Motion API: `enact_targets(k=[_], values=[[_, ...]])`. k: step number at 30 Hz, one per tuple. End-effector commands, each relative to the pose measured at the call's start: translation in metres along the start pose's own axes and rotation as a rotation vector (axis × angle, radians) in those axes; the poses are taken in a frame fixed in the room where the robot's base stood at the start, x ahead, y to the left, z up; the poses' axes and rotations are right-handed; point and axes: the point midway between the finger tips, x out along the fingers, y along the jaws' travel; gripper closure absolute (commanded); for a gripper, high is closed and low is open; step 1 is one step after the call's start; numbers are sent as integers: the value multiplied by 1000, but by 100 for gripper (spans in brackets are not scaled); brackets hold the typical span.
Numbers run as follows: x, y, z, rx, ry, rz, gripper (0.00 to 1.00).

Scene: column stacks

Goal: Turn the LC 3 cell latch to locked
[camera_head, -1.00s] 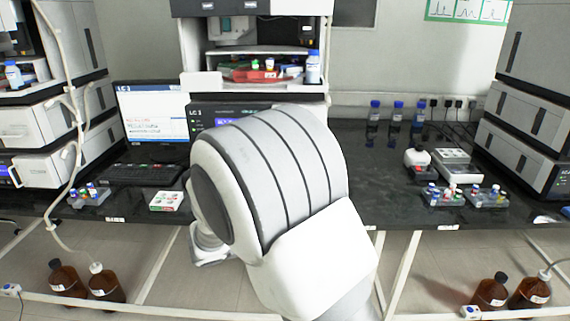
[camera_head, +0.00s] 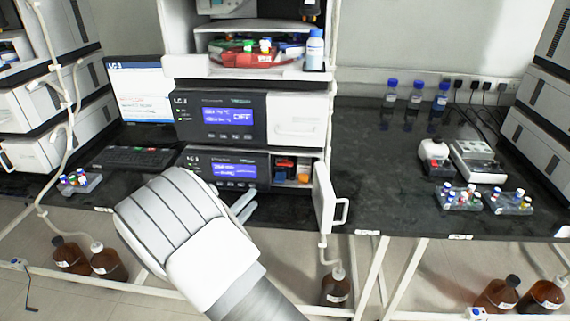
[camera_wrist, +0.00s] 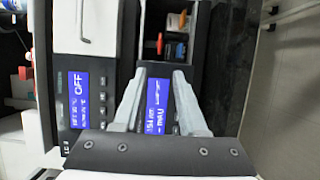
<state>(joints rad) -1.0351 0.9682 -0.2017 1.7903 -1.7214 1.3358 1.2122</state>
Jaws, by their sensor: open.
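The LC 3 stack (camera_head: 180,103) stands at the middle of the bench. Its lower module (camera_head: 190,165) has a blue display and an open compartment (camera_head: 305,173) at its right. Inside are a red-and-dark part and an orange part (camera_head: 280,178); in the wrist view an orange part (camera_wrist: 181,50) also shows. I cannot tell which part is the cell latch or how it is turned. My gripper (camera_head: 245,203) is open and empty in front of this module, left of the compartment. In the wrist view its fingers (camera_wrist: 160,78) lie either side of the display.
The compartment's white door (camera_head: 325,197) stands swung open toward the front, with a handle. The upper module's display reads OFF (camera_head: 242,117). A keyboard (camera_head: 138,158) and a vial rack (camera_head: 78,182) are at left.

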Motion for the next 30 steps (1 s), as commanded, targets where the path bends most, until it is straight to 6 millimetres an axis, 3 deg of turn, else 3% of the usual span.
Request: enact_targets(k=[5, 21, 30], values=[[20, -1, 1, 1, -4, 0, 59], [135, -1, 2, 1, -5, 0, 59], [170, 0, 1, 1, -2, -1, 59]])
